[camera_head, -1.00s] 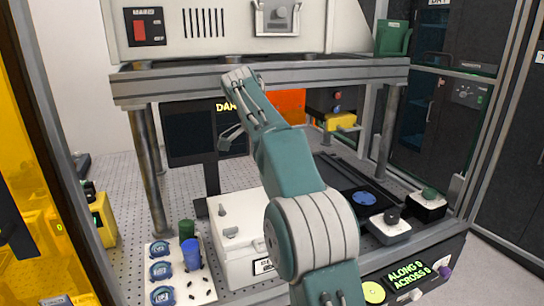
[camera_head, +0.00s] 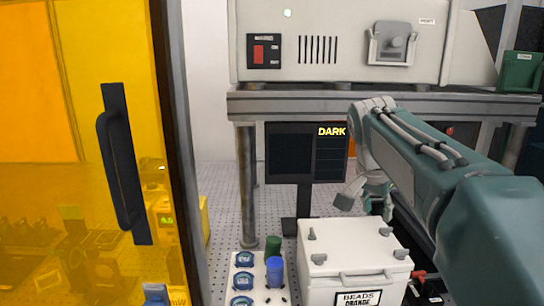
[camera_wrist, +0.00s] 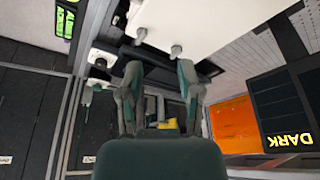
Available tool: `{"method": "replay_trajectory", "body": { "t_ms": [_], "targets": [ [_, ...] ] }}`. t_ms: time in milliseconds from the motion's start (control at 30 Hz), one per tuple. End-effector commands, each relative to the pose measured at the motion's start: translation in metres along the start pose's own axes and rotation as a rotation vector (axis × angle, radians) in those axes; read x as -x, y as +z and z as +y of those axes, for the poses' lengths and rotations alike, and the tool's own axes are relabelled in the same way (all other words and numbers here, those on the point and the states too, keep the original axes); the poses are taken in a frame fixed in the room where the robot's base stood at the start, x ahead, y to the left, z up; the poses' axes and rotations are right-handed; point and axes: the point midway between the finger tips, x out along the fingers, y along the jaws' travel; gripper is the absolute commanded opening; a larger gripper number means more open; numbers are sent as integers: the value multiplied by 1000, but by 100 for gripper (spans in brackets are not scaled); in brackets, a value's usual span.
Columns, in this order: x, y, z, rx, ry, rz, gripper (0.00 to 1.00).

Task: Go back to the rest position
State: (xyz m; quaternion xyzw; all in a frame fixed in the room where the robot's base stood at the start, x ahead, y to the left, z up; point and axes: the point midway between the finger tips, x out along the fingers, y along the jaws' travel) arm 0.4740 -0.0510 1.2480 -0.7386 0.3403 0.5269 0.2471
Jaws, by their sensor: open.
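My arm, teal and grey, comes in from the right of the head view and bends down at the wrist. My gripper (camera_head: 366,200) hangs in front of the interferometer frame, above and behind the white beads box. In the wrist view my gripper (camera_wrist: 157,95) shows its two fingers spread apart with nothing between them. It is open and empty. Part of the hand is hidden behind my own arm in the head view.
A white box labelled BEADS (camera_head: 350,262) stands below my gripper. A monitor reading DARK (camera_head: 292,153) is left of it. A white holder (camera_head: 257,292) carries blue-capped items. An amber door with a black handle (camera_head: 122,165) stands at left. A thick shelf (camera_head: 300,104) spans above.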

Motion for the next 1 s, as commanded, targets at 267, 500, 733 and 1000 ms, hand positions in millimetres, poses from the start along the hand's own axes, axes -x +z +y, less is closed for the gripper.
{"method": "replay_trajectory", "body": {
  "t_ms": [267, 500, 733, 1000],
  "targets": [
    [-3, 75, 51, 305, -135, 18, 46],
    [-27, 145, 95, 550, -242, 66, 46],
    [-62, 203, 128, 741, -320, 128, 46],
    [-76, 221, 137, 803, -341, 151, 46]
  ]
}}
